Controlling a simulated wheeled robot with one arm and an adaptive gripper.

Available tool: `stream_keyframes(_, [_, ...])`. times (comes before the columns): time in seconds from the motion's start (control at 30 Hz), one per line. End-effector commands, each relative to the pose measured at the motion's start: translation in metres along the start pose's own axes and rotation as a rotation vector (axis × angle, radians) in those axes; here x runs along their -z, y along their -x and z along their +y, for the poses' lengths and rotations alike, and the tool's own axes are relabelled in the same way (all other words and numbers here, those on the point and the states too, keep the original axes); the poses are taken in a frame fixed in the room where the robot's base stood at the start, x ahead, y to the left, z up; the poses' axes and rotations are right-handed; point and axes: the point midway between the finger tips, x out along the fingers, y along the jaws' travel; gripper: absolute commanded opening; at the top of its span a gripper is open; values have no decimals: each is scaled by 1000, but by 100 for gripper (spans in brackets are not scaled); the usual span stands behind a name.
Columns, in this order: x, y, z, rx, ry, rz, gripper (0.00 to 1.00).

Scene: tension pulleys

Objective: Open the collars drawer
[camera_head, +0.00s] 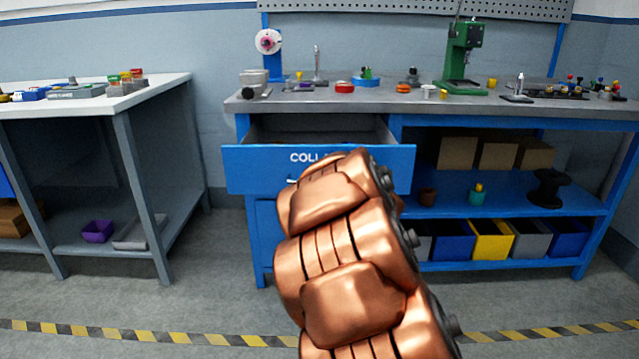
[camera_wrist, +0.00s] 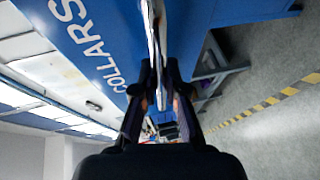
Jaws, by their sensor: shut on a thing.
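The collars drawer (camera_head: 253,169) is blue with white lettering. It is pulled out from under the workbench, and its grey inside shows above the front. Its front also fills the upper part of the wrist view (camera_wrist: 96,30), with the word COLLARS readable. My gripper (camera_wrist: 160,78) is shut on the drawer's pale, narrow handle (camera_wrist: 154,35), with a dark finger on each side. In the head view my copper arm hides the gripper, part of the lettering and most of the handle.
The grey workbench top (camera_head: 310,104) holds small parts, a red ring and a green press (camera_head: 461,58). Shelves to the right hold boxes and coloured bins (camera_head: 491,240). A white table (camera_head: 160,90) stands left. The floor in front is clear, with a striped line (camera_head: 140,334).

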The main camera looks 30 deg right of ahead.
Motion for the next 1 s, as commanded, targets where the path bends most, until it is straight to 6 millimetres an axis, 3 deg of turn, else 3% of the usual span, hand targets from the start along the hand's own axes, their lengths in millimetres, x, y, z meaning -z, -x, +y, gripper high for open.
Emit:
stream_keyframes(0.07, [-2, 0, -1, 2, -2, -5, 0])
stream_keyframes(0.1, [-2, 0, -1, 2, -2, -5, 14])
stream_keyframes(0.33, [0, 0, 0, 1, -1, -2, 37])
stream_keyframes(0.73, [-1, 2, 0, 0, -1, -2, 37])
stream_keyframes(1.0, [-1, 22, 2, -3, 0, -3, 37])
